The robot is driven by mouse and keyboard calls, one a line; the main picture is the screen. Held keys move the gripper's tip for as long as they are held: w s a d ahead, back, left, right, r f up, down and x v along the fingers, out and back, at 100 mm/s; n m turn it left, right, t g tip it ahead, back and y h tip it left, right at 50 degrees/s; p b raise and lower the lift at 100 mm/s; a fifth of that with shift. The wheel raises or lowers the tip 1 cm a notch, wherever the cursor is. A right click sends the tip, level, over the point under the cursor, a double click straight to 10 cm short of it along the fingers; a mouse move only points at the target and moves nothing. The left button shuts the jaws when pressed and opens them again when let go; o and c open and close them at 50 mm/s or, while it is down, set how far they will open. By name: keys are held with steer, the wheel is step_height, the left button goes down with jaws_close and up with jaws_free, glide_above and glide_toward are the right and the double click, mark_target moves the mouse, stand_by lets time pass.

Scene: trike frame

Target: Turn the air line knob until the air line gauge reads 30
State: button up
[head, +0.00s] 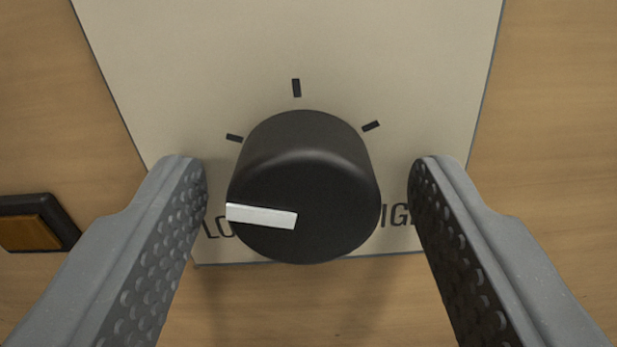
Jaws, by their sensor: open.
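A black round knob (330,205) stands out from a beige plate (400,60) in the middle of the head view. Its white pointer bar points left. Three dark tick marks sit on the plate around the knob, at upper left, top and upper right. Partly covered lettering, "LO" at left and "IG" at right, shows beside it. My gripper (306,172) is open, with one finger on each side of the knob and a visible gap on both sides. No gauge is visible in this view.
The plate is on a light wood surface (560,120). A dark-framed orange square button (33,232) sits at the left edge, near the left finger. The wood at right is clear.

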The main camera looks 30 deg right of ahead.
steer(key=c, duration=1)
steer(key=o, duration=1)
steer(key=shift+a, duration=0.1)
